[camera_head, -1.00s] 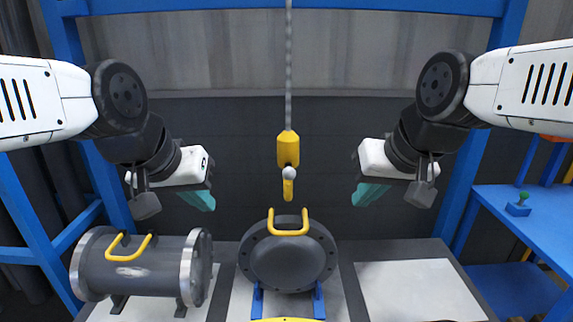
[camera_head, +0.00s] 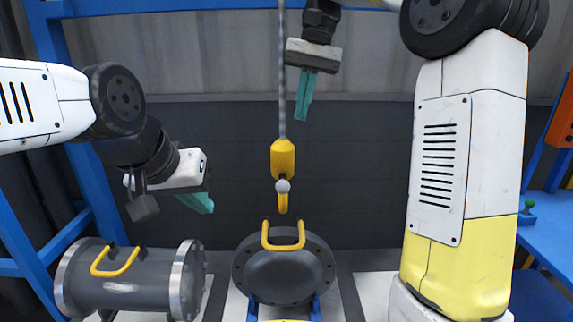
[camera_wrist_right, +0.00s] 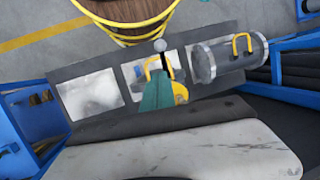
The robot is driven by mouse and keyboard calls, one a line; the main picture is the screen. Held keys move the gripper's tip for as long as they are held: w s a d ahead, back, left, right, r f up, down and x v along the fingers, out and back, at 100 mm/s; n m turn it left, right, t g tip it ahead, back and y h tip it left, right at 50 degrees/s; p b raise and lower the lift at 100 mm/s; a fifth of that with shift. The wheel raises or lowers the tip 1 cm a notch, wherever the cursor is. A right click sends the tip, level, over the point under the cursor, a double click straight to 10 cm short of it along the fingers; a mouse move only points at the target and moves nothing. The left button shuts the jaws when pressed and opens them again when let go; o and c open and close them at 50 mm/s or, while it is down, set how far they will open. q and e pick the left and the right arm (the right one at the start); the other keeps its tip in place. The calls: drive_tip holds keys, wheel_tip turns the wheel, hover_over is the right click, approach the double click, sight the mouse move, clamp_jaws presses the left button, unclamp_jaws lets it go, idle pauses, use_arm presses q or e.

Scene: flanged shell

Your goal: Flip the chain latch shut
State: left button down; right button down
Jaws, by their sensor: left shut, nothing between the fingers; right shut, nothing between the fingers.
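A chain (camera_head: 282,75) hangs from above with a yellow hook block (camera_head: 283,160) at its lower end. A pale grey ball (camera_head: 283,186) sits just below the block, in front of the yellow hook (camera_head: 283,205). The latch's exact position is too small to tell. My right gripper (camera_head: 301,117) is shut and empty, pointing down beside the chain, above and slightly right of the block. In the right wrist view, its teal fingers (camera_wrist_right: 157,88) partly cover the yellow block (camera_wrist_right: 180,92); the ball (camera_wrist_right: 160,45) shows beyond their tips. My left gripper (camera_head: 208,208) is shut and empty, left of the hook.
A dark flanged cover (camera_head: 283,275) with a yellow handle (camera_head: 265,236) stands below the hook on blue supports. A grey flanged cylinder (camera_head: 125,290) lies at lower left. A blue table (camera_head: 548,245) is at right. A wooden barrel (camera_wrist_right: 125,10) shows in the wrist view.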

sight(283, 184)
drive_tip(key=shift+w+a+g, duration=0.35)
drive_tip(key=shift+w+g, duration=0.05)
drive_tip(key=shift+w, duration=0.4)
drive_tip(key=x, duration=1.4)
drive_tip(key=shift+d, duration=0.1)
